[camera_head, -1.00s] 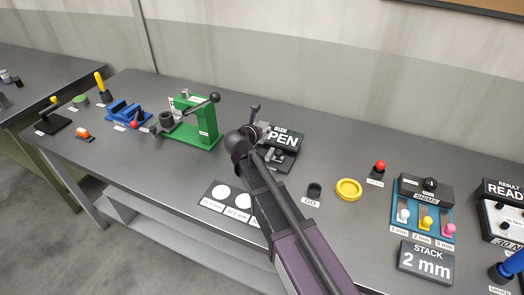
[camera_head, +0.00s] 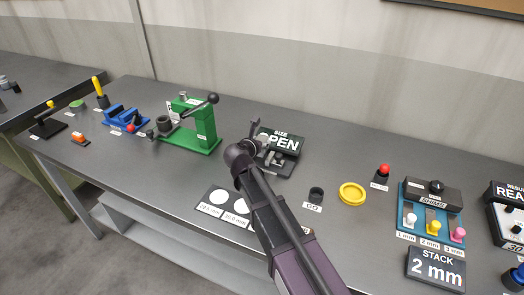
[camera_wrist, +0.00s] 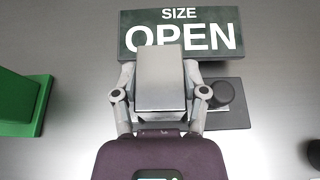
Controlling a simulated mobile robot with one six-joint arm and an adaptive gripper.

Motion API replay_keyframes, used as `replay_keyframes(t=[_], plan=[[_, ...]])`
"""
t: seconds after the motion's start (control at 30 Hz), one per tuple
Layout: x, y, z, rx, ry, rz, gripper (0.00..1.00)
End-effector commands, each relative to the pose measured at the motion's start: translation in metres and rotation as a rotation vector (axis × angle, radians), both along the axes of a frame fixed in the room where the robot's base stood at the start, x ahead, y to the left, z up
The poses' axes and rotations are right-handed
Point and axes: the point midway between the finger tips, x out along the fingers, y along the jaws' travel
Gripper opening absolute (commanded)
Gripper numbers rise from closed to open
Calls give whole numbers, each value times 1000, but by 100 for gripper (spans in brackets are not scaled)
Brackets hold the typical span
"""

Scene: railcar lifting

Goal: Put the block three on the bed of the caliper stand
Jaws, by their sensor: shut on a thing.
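The caliper stand has a dark display reading "SIZE OPEN" (camera_head: 281,143) on a dark base, near the middle of the bench. The display also shows at the top of the wrist view (camera_wrist: 180,33). My gripper (camera_head: 256,136) is over the front of the stand. In the wrist view my gripper (camera_wrist: 160,90) is shut on a plain grey metal block (camera_wrist: 162,75). The block covers part of the display and much of the stand's bed; no number on it is readable. A dark knob (camera_wrist: 221,94) on the stand shows right of the block. I cannot tell whether the block touches the bed.
A green press (camera_head: 200,130) stands left of the stand, with a blue vise (camera_head: 125,117) beyond it. A dark plate with white discs (camera_head: 219,198) lies in front. A black cup (camera_head: 316,195), a yellow ring (camera_head: 352,193) and a shim rack (camera_head: 431,208) are to the right.

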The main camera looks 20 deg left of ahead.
Motion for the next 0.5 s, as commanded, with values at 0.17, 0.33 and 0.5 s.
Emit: replay_keyframes(t=[0.17,0.33,0.5], plan=[[0,0,-10,-1,-1,1,0],[0,0,-24,-1,-1,1,0],[0,1,-35,-1,-1,1,0]])
